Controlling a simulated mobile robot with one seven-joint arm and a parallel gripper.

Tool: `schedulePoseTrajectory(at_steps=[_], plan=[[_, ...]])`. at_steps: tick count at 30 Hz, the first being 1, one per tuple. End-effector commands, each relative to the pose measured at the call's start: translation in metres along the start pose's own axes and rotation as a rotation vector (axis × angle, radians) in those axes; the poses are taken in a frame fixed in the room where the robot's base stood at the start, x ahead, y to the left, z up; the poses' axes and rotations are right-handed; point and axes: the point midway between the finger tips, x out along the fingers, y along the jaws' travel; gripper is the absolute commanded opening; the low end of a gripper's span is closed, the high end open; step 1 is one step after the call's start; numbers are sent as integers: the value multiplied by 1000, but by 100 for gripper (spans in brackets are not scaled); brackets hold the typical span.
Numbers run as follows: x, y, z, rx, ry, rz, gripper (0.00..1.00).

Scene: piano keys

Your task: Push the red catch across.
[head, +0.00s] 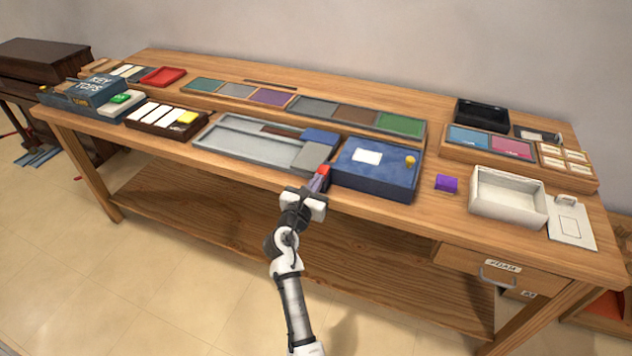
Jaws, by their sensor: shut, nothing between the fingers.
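A small red block, the catch (324,170), shows at the gap between the grey tray (236,150) and the blue box (372,183). My gripper (318,182) is shut and empty, its tip right at the red catch from the near side. I cannot tell whether the fingertips touch it. The fingers hide the catch's lower part. The blue box has a white label and a yellow knob (410,160) on top.
A purple block (446,183) and a white open box (507,195) stand to the right. A key rack (166,117) and a "Key Tops" box (90,93) lie left. A long row of coloured panels (271,97) runs behind. Bare wood lies along the front edge.

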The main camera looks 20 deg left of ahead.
Motion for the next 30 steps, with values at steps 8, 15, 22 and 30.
schedulePoseTrajectory(at_steps=[8, 15, 22, 30], plan=[[9, 0, 1, -1, 0, -2, 0], [36, 0, 1, 0, 0, -1, 0], [37, -1, 1, 1, -1, -2, 0], [37, -1, 2, 2, -3, -3, 0]])
